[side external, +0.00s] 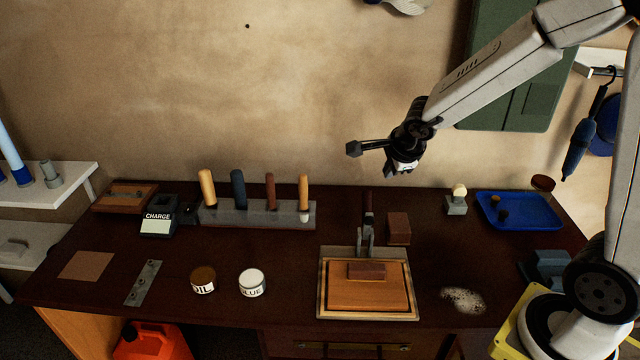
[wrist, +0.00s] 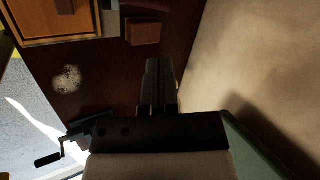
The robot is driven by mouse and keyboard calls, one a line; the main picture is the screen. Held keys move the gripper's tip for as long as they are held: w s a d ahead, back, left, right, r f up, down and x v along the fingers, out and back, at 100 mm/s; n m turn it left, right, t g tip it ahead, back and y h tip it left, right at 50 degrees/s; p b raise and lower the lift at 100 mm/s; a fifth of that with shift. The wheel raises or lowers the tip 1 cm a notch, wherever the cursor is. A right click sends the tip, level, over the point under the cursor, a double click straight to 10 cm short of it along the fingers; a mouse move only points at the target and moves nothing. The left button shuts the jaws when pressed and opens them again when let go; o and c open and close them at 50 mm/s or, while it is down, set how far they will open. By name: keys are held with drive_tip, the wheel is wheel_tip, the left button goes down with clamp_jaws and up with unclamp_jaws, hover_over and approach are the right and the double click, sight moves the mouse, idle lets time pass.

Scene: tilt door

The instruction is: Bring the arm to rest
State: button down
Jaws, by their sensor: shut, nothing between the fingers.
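My gripper (side external: 355,148) is in the air above the back of the workbench, in front of the wall, and points left in the side view. Its dark fingers are shut with nothing between them, and they show in the wrist view (wrist: 158,70). Below it, a tan wooden door panel (side external: 368,290) with a darker block handle (side external: 366,270) lies flat in its frame on the bench. A dark lever clamp (side external: 366,225) stands upright behind the panel. My gripper touches none of these.
The dark bench (side external: 300,245) carries a tool rack (side external: 260,214) with several handles, a brown block (side external: 399,228), a blue tray (side external: 520,211), a glue jar (side external: 252,283) and an oil jar (side external: 203,280). A green cabinet (side external: 515,70) hangs behind my arm. Air left of my gripper is free.

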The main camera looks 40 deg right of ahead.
drive_tip(key=shift+v, duration=0.9)
drive_tip(key=shift+w+d+r, duration=0.1)
drive_tip(key=shift+w, duration=0.1)
drive_tip(key=s+a+f+n+t+y, duration=0.15)
drive_tip(key=a+n, duration=0.25)
drive_tip(key=n, duration=0.4)
drive_tip(key=s+a+f+n+g+y, duration=0.15)
drive_tip(key=a+n, duration=0.25)
drive_tip(key=n, duration=0.5)
drive_tip(key=s+f+n+g, duration=0.2)
drive_tip(key=s+f+n, duration=0.1)
drive_tip(key=s+n, duration=0.3)
drive_tip(key=shift+s+f+g, duration=0.35)
drive_tip(key=shift+s+g, duration=0.05)
drive_tip(key=shift+s, duration=0.95)
drive_tip(key=shift+a, duration=0.15)
